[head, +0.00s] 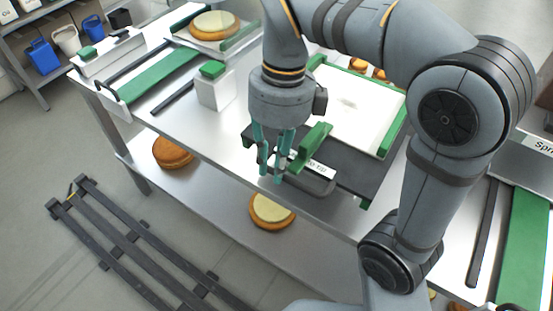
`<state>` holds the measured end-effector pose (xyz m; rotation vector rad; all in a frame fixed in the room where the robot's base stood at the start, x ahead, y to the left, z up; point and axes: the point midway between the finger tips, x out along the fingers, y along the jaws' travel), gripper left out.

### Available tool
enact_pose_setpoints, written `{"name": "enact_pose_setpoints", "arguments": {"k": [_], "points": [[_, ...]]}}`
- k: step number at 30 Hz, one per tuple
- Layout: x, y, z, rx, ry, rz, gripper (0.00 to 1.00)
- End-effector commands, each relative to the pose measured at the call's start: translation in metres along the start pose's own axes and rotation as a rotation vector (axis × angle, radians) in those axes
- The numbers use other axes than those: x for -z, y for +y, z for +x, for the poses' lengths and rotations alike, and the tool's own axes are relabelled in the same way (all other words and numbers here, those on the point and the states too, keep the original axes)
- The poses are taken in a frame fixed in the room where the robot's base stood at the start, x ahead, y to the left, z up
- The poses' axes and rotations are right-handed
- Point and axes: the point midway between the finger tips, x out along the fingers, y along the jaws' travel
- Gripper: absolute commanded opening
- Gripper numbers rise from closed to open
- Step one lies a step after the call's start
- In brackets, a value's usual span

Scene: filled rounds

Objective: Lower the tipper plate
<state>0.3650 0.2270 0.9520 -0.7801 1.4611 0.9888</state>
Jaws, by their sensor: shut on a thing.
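The tipper plate, a white board with green side edges (352,112), is right of my gripper, partly hidden by my arm. I cannot tell its exact tilt. A dark base (345,176) with a white label, partly readable as "Tip", lies at its near side. A green handle (314,143) stands up at the base's left. My gripper (271,173) points down with teal fingers at the handle's left end. It is shut on what appears to be the green handle; the contact is partly hidden by the fingers.
A white box with a green top (215,88) stands left of my gripper. A filled round (214,25) sits at the back. More rounds lie on the lower shelf (215,185). A dark slatted rack (130,240) is on the floor. A green strip (525,240) is at right.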

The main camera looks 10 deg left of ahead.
Motion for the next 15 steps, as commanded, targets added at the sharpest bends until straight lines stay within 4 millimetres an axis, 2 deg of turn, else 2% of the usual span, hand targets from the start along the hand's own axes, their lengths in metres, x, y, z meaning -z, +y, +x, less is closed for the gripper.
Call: {"name": "enact_pose_setpoints", "arguments": {"k": [1,15], "points": [[0.0,0.017,0.009,-0.043,0.011,-0.005,0.0],[0.001,0.016,0.02,-0.045,0.019,-0.005,0.0]]}}
